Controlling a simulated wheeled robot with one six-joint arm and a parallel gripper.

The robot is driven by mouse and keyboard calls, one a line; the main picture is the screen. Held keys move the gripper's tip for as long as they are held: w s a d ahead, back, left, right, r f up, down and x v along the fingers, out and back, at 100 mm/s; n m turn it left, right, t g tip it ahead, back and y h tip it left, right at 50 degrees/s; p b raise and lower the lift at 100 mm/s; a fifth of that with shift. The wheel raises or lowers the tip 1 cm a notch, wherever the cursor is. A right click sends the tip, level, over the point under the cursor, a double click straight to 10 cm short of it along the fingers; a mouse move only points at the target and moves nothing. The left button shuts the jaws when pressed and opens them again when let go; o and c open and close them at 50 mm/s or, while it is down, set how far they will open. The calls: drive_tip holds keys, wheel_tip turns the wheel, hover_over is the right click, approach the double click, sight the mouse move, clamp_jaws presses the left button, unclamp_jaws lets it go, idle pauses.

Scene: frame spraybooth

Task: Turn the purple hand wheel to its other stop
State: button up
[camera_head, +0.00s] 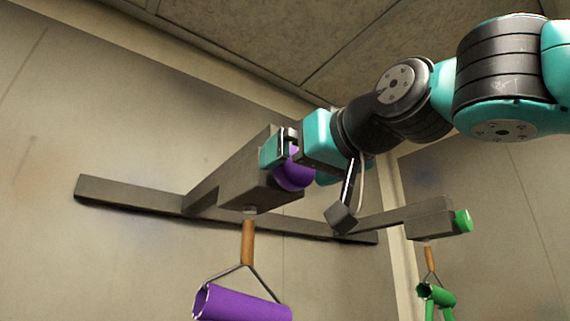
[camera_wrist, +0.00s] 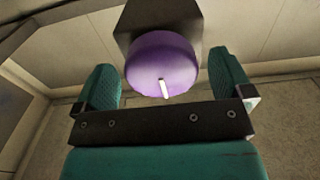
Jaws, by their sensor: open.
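The purple hand wheel (camera_head: 293,171) is a round knob on the end of a grey block (camera_head: 243,177) that sticks out from the wall rail. In the wrist view the purple hand wheel (camera_wrist: 162,62) shows face-on with a white mark near its lower edge. My gripper (camera_head: 290,152) is at the wheel in the head view and covers part of it. In the wrist view my gripper (camera_wrist: 163,85) is open, with one teal finger on each side of the wheel. Gaps show between the fingers and the wheel.
A purple roller-like piece (camera_head: 240,303) hangs on a wooden handle below the block. To the right, a second grey block (camera_head: 420,222) carries a green knob (camera_head: 463,221), with a green piece (camera_head: 436,296) hanging below. A grey rail (camera_head: 125,192) runs along the wall.

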drive_tip(key=shift+w+a, duration=0.35)
drive_tip(key=shift+w, duration=0.15)
drive_tip(key=c, duration=0.9)
drive_tip(key=shift+c, duration=0.2)
